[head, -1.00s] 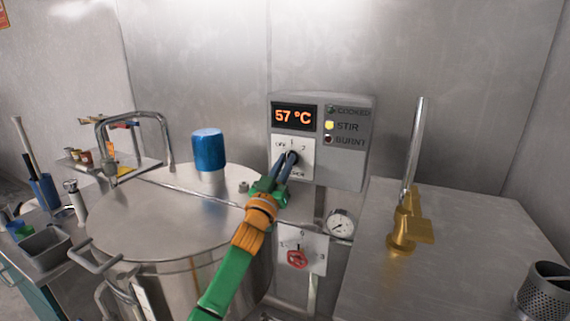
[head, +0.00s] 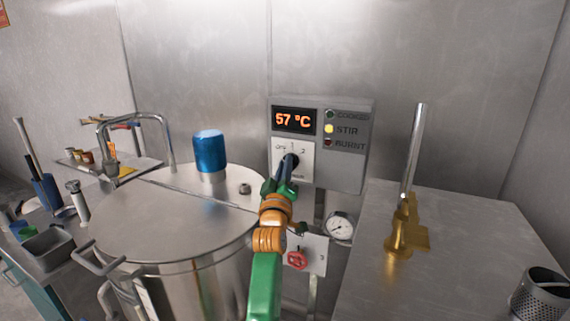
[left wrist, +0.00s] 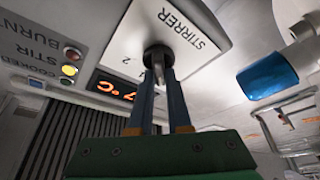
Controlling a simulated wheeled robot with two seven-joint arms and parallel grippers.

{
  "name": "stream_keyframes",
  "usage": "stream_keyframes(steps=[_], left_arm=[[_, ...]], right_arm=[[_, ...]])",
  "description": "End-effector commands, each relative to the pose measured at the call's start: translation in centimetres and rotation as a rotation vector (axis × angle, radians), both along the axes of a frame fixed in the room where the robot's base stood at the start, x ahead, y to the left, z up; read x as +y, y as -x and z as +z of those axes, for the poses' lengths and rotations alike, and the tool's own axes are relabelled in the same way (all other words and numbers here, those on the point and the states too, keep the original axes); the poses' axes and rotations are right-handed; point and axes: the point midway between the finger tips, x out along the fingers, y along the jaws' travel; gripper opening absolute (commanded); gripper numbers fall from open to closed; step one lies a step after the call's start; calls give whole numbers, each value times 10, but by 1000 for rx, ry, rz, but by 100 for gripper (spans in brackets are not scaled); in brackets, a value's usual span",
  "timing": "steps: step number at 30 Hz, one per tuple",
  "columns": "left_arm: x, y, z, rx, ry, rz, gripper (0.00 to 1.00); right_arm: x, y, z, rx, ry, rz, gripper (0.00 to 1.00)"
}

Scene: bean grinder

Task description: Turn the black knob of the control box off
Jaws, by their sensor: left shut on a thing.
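The grey control box (head: 345,165) is on the back wall, with an orange 57 °C display (head: 294,121) and a white dial plate (head: 305,172). The black knob (head: 292,160) is in the middle of that plate. My left gripper (head: 287,168) is shut on it, with its two blue fingers reaching up from below. In the left wrist view the fingers lie on either side of the knob's grip, and the round black knob base (left wrist: 157,53) shows against the plate marked STIRRER. The knob's exact setting is hard to read. My right gripper is not in view.
The yellow STIR lamp (head: 329,128) is lit. A large steel kettle (head: 165,225) with a blue cap (head: 209,150) stands left. Below the box are a red valve knob (head: 297,260) and a gauge (head: 340,226). A steel counter (head: 460,260) with a brass fitting (head: 400,235) is at right.

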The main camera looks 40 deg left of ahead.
Motion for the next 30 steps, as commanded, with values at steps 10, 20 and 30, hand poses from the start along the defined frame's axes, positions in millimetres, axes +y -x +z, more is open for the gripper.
stream_keyframes(steps=[10,20,30], left_arm=[[0,0,0,-10,43,0,0],[0,0,0,-11,44,0,27],[0,0,0,-11,42,1,46]], right_arm=[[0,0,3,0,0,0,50],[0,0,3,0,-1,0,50],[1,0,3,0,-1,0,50]])
